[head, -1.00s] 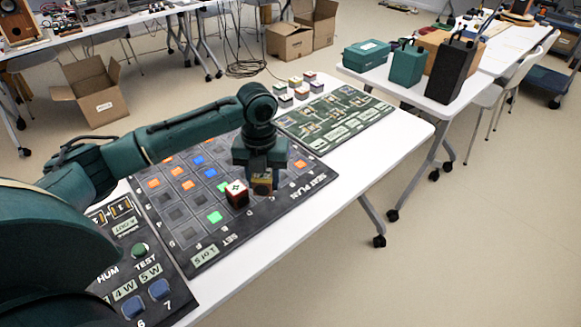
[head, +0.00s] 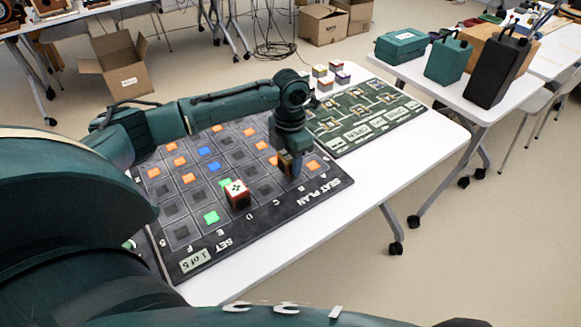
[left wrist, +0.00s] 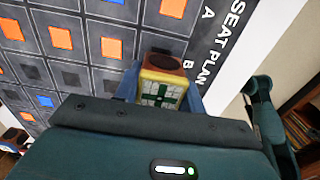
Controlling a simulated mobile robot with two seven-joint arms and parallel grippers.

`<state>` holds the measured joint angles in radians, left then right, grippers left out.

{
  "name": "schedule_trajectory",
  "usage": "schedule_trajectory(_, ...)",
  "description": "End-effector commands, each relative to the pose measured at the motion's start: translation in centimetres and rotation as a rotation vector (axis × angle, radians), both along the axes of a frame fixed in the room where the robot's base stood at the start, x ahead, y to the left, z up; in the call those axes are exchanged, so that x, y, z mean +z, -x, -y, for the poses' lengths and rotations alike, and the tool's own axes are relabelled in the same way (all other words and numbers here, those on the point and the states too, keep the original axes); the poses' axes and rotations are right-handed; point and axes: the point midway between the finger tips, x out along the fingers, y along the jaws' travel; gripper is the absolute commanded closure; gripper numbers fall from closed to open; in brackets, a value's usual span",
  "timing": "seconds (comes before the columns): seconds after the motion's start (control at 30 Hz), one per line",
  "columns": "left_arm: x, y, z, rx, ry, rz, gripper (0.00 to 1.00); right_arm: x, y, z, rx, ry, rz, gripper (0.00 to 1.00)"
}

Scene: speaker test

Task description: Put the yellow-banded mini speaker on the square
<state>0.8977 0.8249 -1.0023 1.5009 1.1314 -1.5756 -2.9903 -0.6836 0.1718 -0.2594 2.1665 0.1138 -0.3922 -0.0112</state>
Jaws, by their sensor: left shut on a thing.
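My left gripper (head: 287,172) is shut on the yellow-banded mini speaker (head: 283,162), which is partly hidden by the fingers in the head view. In the left wrist view the speaker (left wrist: 161,88) sits between two blue fingers, showing a yellow band, a pale face with a green pattern and a dark round top. It is over the right part of the dark seat plan board (head: 200,258), near the letter B. I cannot tell whether it touches the board. The board has a grid of dark, orange, blue and green squares; which one is the square meant is not clear.
A red-banded speaker (head: 238,194) stands on the board, left of my gripper. Several other speakers (head: 320,72) stand at the table's back, by a green board (head: 365,121). The white tabletop (head: 392,165) is bare along its right front edge.

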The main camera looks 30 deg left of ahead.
Motion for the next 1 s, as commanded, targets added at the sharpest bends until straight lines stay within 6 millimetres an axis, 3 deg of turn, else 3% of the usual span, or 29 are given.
schedule_trajectory(0.1,-2.0,0.1,0.0,0.001,0.001,-0.003,0.85,-0.2,0.0,0.0,0.000,-0.002,-0.001,0.64)
schedule_trajectory(0.2,-2.8,0.0,0.0,0.001,0.001,0.000,0.85,-0.2,0.0,0.0,-0.001,-0.003,-0.001,0.64)
schedule_trajectory(0.57,-3.1,0.0,0.0,0.001,0.000,0.000,0.85,-0.1,-0.1,0.1,-0.003,-0.004,0.002,0.64)
schedule_trajectory(0.6,-3.2,0.0,0.0,0.001,0.000,0.000,0.59,-0.1,-0.1,0.1,-0.003,-0.004,0.003,0.64)
schedule_trajectory(0.87,-3.1,0.0,0.0,0.001,0.000,0.000,0.38,-0.1,-0.2,0.1,-0.004,-0.004,0.003,0.64)
schedule_trajectory(1.0,-3.1,0.0,0.0,0.001,0.000,0.000,0.38,0.0,-0.2,0.1,-0.005,-0.005,0.004,0.64)
